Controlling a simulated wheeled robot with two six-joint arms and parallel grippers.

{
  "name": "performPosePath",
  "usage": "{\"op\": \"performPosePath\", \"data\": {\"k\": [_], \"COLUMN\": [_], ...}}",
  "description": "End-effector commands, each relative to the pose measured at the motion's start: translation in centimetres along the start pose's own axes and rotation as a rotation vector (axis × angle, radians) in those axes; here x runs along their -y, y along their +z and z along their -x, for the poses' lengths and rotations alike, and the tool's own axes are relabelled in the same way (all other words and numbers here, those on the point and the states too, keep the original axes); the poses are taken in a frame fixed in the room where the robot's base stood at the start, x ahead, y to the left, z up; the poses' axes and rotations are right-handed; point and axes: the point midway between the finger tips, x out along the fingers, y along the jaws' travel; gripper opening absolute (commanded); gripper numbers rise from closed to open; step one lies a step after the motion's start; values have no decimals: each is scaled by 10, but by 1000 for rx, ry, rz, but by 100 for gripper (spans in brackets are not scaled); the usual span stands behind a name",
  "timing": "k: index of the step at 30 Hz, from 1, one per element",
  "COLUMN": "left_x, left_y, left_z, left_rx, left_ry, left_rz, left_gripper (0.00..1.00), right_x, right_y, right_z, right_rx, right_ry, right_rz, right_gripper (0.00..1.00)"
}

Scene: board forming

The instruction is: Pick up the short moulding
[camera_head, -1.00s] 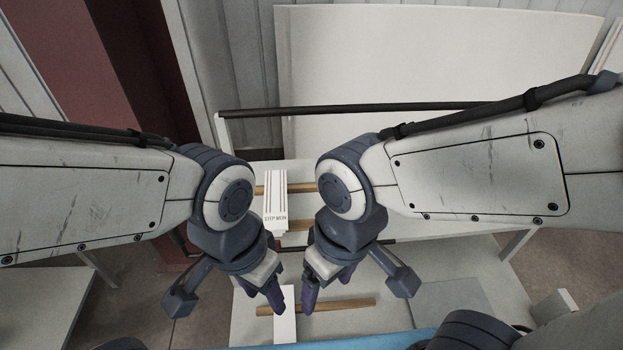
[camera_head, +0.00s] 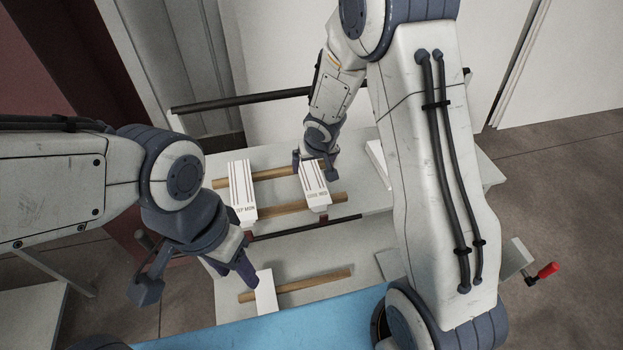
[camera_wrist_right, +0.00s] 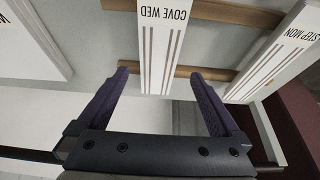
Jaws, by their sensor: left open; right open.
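A white grooved moulding (camera_head: 314,188) labelled COVE WED lies across two wooden strips on the upper shelf. It also shows in the right wrist view (camera_wrist_right: 161,50). Another white grooved moulding (camera_head: 243,190), labelled STEP MON, lies to its left, and in the right wrist view (camera_wrist_right: 278,58) at the right. No label says which is the short moulding. My right gripper (camera_head: 314,167) is open at the far end of the COVE WED piece; in the wrist view that end shows between the spread fingers, and contact cannot be told. My left gripper (camera_head: 240,268) is open and empty above the lower shelf.
A plain white piece (camera_head: 266,292) lies across a wooden strip (camera_head: 315,283) on the lower shelf, near my left gripper. A white board (camera_head: 378,160) lies right of the mouldings. A dark rail (camera_head: 240,100) runs behind the shelf. A blue surface (camera_head: 290,325) is in front.

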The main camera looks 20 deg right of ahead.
Motion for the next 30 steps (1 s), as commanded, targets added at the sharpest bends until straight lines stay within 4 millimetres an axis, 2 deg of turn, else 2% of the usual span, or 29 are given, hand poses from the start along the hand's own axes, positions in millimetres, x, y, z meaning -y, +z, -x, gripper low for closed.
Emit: {"op": "performPosePath", "data": {"k": [1, 8, 15, 19, 25, 26, 30], "left_x": [1, 1, 2, 2, 2, 2, 2], "left_y": [0, 1, 2, 2, 2, 2, 2], "left_z": [-8, -15, -33, -35, -34, -34, -34], "left_rx": [0, 0, 0, 0, 0, 0, 0], "left_ry": [0, 0, 0, 0, 0, 0, 0], "left_rz": [0, -1, -2, -2, -2, -2, -2], "left_gripper": [50, 50, 50, 50, 50, 50, 50], "right_x": [0, -1, -3, -3, -2, -2, -2], "right_y": [2, 2, 2, 1, 0, 0, 0], "right_z": [-11, -28, -64, -71, -70, -70, -70], "right_rx": [1, 1, 2, 0, 1, 1, 1], "right_ry": [0, 1, 2, 1, 1, 1, 1], "right_rz": [-1, -1, 0, 0, -1, -1, -1], "right_gripper": [100, 100, 100, 100, 100, 96, 43]}}
